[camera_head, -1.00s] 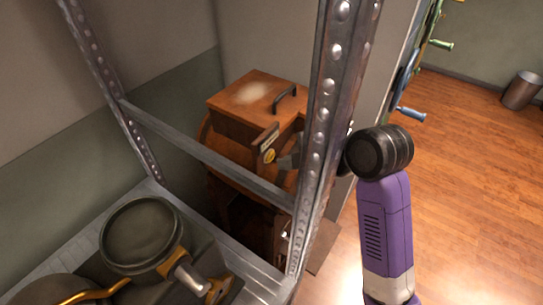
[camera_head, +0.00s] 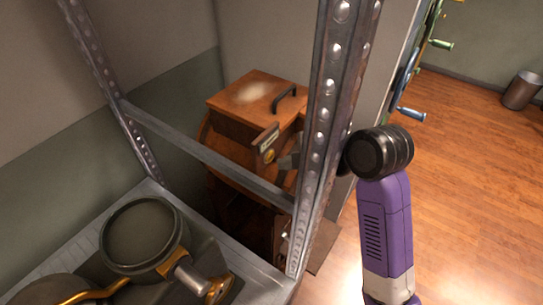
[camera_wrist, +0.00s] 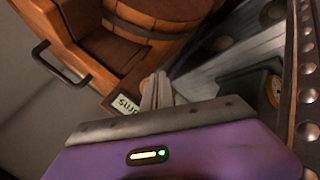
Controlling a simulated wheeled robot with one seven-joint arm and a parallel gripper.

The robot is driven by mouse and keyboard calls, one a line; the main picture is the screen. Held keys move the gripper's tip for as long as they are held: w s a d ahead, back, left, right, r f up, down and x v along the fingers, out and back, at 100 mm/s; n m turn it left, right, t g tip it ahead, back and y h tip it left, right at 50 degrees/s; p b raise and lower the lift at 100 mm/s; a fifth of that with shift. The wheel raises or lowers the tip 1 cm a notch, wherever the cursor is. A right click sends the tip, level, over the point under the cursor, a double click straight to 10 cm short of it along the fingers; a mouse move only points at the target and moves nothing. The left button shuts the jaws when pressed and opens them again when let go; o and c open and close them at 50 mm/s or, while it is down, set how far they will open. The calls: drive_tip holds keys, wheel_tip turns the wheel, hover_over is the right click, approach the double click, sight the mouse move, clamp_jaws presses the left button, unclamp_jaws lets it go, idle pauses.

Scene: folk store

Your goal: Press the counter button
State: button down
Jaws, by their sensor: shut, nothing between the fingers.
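A round brass-yellow button (camera_head: 269,156) sits on the front of a brown wooden barrel-like machine (camera_head: 235,140), just below a small pale label (camera_head: 269,139). My gripper (camera_head: 284,161) is partly hidden behind the metal shelf post, with its tip right beside the button. In the wrist view my gripper (camera_wrist: 157,90) has its two fingers together and empty, pointing at the machine's front. The label (camera_wrist: 125,104) is just left of the fingers. The button is mostly hidden behind the fingertips there, and I cannot tell whether they touch it.
A riveted metal post (camera_head: 325,130) stands between my arm and the machine, and a crossbar (camera_head: 205,155) runs in front of it. A dark round-topped device (camera_head: 145,235) rests on the shelf at lower left. Open wooden floor (camera_head: 470,180) lies at right.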

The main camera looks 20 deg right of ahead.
drive_tip(key=shift+w+a, duration=0.1)
drive_tip(key=shift+w+a, duration=0.15)
drive_tip(key=shift+w, duration=0.1)
drive_tip(key=shift+w+a+p, duration=0.25)
drive_tip(key=shift+w+p, duration=0.05)
drive_tip(key=shift+w, duration=0.05)
idle(0.9)
drive_tip(key=shift+s, duration=0.1)
drive_tip(key=shift+s+d, duration=0.5)
drive_tip(key=shift+s, duration=0.1)
drive_tip(key=shift+s+p, duration=0.1)
drive_tip(key=shift+p, duration=0.2)
drive_tip(key=s+d, duration=0.1)
drive_tip(key=s, duration=0.1)
drive_tip(key=s+d+p, duration=0.1)
drive_tip(key=s+d, duration=0.1)
idle(0.4)
idle(0.8)
